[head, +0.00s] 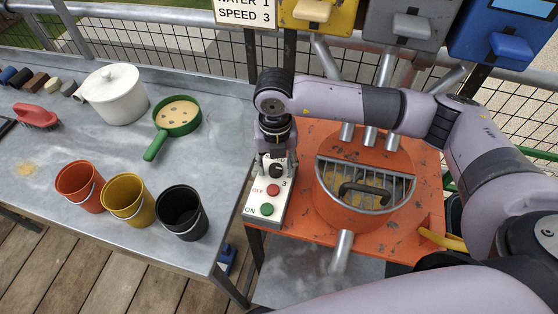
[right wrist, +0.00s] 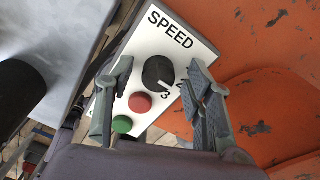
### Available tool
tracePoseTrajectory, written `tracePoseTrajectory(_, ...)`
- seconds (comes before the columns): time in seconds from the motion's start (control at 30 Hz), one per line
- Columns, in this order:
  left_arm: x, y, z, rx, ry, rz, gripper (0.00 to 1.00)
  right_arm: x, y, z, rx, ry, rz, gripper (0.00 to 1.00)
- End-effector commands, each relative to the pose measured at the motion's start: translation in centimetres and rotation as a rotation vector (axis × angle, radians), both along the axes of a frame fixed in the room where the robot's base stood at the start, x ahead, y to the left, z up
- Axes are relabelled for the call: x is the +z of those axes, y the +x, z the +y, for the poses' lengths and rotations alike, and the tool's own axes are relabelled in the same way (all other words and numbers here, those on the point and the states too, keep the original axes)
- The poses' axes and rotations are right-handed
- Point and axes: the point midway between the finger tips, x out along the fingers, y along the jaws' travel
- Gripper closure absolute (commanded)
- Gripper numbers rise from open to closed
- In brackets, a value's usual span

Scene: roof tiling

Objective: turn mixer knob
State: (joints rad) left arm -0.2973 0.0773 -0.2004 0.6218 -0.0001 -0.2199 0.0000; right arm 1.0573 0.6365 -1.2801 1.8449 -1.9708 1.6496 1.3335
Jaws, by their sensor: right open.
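The mixer knob is a black round dial (right wrist: 158,70) on a white control panel (right wrist: 185,40) marked SPEED. Its white mark points toward the printed 3 in the right wrist view. Below the knob are a red button (right wrist: 140,103) and a green button (right wrist: 122,124). In the head view the panel (head: 252,210) stands on the left edge of the orange mixer (head: 430,190). My right gripper (right wrist: 160,66) is open, with one finger on each side of the knob; I cannot tell whether they touch it. In the head view the gripper (head: 274,160) partly hides the knob. My left gripper is not in view.
A sign (head: 246,12) reads WATER 1, SPEED 3. Left of the mixer, a grey table (head: 100,148) holds red (head: 78,185), yellow (head: 127,205) and black (head: 180,212) buckets, a green pan (head: 176,112) and a white pot (head: 114,96). Dispensers (head: 405,25) hang above the mixer.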

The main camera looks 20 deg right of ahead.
Motion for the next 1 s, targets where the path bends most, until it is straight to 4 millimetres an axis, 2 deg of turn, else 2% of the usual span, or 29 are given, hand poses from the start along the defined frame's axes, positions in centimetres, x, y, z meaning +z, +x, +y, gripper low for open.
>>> tracePoseTrajectory(0.27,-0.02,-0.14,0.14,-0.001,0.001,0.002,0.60,-0.10,-0.07,0.07,0.000,0.001,0.000,0.52)
tracePoseTrajectory(1.0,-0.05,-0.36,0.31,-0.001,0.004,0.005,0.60,-0.06,-0.03,0.05,0.000,0.001,-0.001,1.00)
